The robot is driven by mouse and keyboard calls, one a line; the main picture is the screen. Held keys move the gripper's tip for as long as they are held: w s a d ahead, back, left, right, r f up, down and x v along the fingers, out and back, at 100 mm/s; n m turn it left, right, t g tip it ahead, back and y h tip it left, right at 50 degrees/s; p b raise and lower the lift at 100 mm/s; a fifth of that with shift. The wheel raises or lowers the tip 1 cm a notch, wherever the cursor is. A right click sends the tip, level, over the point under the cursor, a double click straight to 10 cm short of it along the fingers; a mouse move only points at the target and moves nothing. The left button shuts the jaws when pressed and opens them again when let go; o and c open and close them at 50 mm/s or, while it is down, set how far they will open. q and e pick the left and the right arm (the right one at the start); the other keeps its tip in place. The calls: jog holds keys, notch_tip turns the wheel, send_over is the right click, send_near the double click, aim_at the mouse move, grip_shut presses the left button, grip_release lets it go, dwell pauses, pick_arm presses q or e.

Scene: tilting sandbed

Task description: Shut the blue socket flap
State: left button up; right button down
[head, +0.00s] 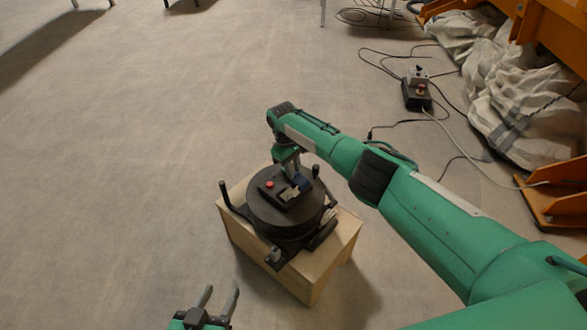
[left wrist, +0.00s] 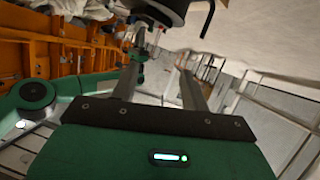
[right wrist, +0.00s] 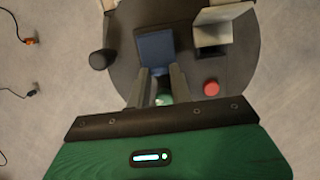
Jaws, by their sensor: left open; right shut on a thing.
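The blue socket flap (head: 304,184) is on a dark panel on top of a round black turntable (head: 258,215). In the right wrist view the flap (right wrist: 157,47) is a blue square just beyond my fingertips' ends; its angle is hard to tell. My right gripper (head: 292,170) reaches down from above, and in its wrist view its fingers (right wrist: 160,72) are close together at the flap's near edge, shut on it. The exact contact is unclear. My left gripper (head: 220,294) is open and empty, low in front of the turntable; its fingers (left wrist: 158,72) are spread.
A red button (head: 269,184) and a raised pale flap (right wrist: 225,12) are on the same panel. The turntable stands on a wooden box (head: 318,275) and has upright black handles. A control box (head: 416,94) and cables lie at the back right. The floor at left is clear.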

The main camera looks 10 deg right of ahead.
jog(key=c, duration=1.2)
grip_release()
jog(key=shift+f, duration=0.1)
jog(key=shift+c, duration=0.2)
jog(key=shift+w+r, duration=0.1)
jog(key=shift+r, duration=0.35)
pick_arm(q)
jog(key=a+g+p, duration=0.1)
jog(key=a+g+y, duration=0.1)
jog(key=a, duration=0.1)
jog(key=s+a+g+y+p, duration=0.1)
jog(key=shift+a+f+p, duration=0.3)
pick_arm(e)
jog(key=v, duration=1.3)
jog(key=shift+a, duration=0.1)
